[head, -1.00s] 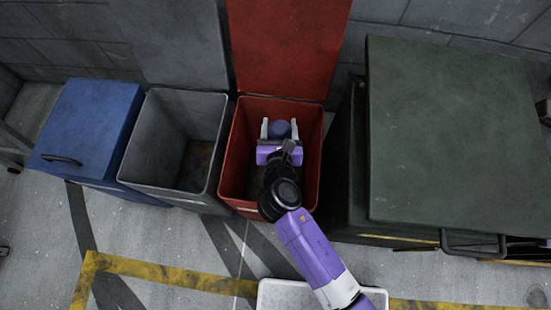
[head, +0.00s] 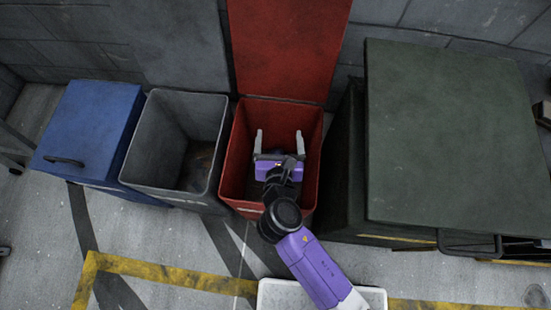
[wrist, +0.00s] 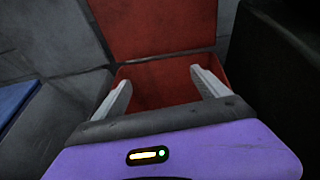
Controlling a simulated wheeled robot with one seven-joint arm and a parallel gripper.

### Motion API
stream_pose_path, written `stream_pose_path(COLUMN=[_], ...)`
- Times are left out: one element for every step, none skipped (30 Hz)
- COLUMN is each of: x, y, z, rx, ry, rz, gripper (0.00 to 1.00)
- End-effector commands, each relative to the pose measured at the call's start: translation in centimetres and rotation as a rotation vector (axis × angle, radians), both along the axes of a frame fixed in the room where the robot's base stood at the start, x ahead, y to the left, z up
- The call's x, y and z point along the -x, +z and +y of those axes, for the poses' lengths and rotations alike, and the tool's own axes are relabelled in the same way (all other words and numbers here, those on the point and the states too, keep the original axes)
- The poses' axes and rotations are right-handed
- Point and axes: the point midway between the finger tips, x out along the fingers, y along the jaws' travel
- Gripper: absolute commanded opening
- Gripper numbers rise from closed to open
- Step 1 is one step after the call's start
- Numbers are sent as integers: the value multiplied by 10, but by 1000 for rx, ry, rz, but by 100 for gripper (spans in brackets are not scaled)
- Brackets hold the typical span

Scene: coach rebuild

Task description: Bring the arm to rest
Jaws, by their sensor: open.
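My gripper (head: 279,143) is open and empty, over the mouth of the red bin (head: 312,150). Its two pale fingers are spread apart and point toward the bin's back wall. In the wrist view my gripper (wrist: 164,85) also shows nothing between its fingers, with the red bin (wrist: 150,80) beyond them. The red bin's lid (head: 285,45) stands raised behind it against the wall. The bottom of the bin is mostly hidden by my gripper and wrist.
Left of the red bin stand an open grey bin (head: 165,175) with a raised lid and a shut blue bin (head: 90,120). A large dark green bin (head: 450,130) with a shut lid stands close on the right. A white tray (head: 375,298) lies at the front.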

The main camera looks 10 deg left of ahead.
Motion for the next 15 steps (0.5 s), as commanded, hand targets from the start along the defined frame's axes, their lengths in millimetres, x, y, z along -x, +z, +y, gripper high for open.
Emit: stream_pose_path(x=[8,12,17,20,22,25,27,28,29,30,30,30,30,30,30], y=[5,6,8,9,10,11,12,12,13,13,13,13,13,13,13], z=[-1,-1,-2,-2,-2,-2,-2,-3,-3,-3,-3,-3,-3,-3,-3], rx=[0,1,0,0,0,0,0,0,0,0,0,-1,-1,-1,-1], ry=[1,0,0,1,0,0,0,0,0,0,0,-1,-1,-1,-1], rz=[0,0,0,0,0,0,0,0,0,0,0,-1,-1,-1,-1], gripper=[85,85,85,85,85,85,85,85,85,85,85,85,85,85,85])
